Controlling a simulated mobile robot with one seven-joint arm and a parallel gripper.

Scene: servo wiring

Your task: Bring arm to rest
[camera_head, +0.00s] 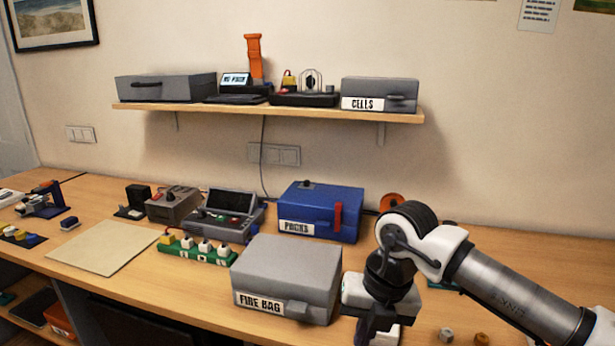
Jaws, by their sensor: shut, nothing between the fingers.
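My arm comes in from the lower right of the head view and bends down at its wrist. My gripper (377,330) points down just to the right of the grey box labelled "FIRE BAG" (287,272), over the front of the wooden table (130,285). The gripper is shut and holds nothing. Its fingertips are at the bottom of the frame and partly cut off. I cannot tell whether it touches anything there.
A blue "PACKS" box (318,212), a grey device (225,215) and a green strip with white plugs (198,249) stand left of my arm. A shelf (330,114) holds a "CELLS" box (379,95). Small nuts (446,334) lie front right. A beige mat (105,246) lies bare at left.

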